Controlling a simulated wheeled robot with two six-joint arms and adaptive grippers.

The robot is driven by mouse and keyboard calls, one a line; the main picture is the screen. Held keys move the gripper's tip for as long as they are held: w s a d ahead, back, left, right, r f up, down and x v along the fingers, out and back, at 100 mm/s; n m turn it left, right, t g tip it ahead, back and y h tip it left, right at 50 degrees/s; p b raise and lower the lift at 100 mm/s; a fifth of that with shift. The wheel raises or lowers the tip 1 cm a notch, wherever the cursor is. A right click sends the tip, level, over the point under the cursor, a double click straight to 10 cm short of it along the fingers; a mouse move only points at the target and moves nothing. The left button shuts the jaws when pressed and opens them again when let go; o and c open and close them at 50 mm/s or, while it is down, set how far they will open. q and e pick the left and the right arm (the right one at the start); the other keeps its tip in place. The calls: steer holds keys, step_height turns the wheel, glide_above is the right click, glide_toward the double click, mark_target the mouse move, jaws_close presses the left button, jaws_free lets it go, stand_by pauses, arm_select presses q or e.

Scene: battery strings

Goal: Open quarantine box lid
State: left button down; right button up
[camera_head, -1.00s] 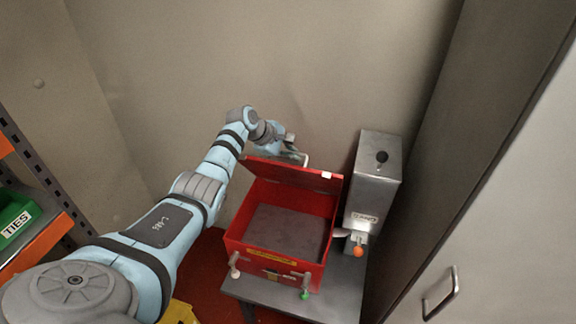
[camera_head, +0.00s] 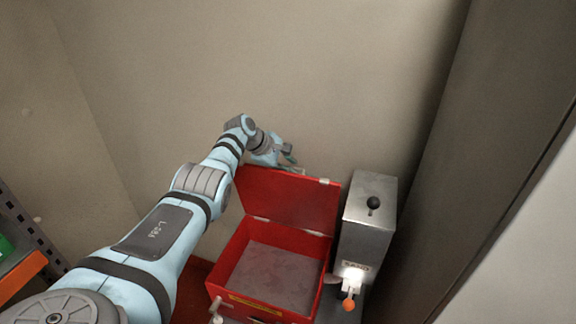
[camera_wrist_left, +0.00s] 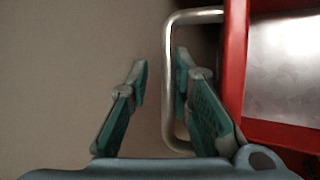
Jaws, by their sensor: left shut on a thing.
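The red quarantine box (camera_head: 229,262) sits low in the head view, open at the top, with a grey floor inside. Its red lid (camera_head: 290,203) is raised at the back edge, its inner face showing. My left gripper (camera_head: 286,158) is behind the lid's top edge, partly hidden. In the left wrist view, the metal handle (camera_wrist_left: 168,75) on the red lid (camera_wrist_left: 236,50) runs between the two green-padded fingers (camera_wrist_left: 160,85). My right gripper is not in view.
A grey metal dispenser (camera_head: 368,225) with a black knob and an orange ball stands close to the right of the box. A wall (camera_head: 300,70) rises behind. A dark cabinet side (camera_head: 450,190) is at right, and a shelf with an orange edge (camera_head: 22,272) at lower left.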

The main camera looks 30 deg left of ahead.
arm_select(q)
steer(key=shift+w+d+r, duration=0.1)
steer(key=shift+w+r, duration=0.05)
steer(key=shift+w, duration=0.05)
steer(key=c, duration=1.7)
jaws_free()
steer(key=shift+w, duration=0.1)
steer(key=v, duration=0.7)
steer(key=a+v, duration=0.1)
steer(key=v, duration=0.2)
steer(key=shift+a, duration=0.15)
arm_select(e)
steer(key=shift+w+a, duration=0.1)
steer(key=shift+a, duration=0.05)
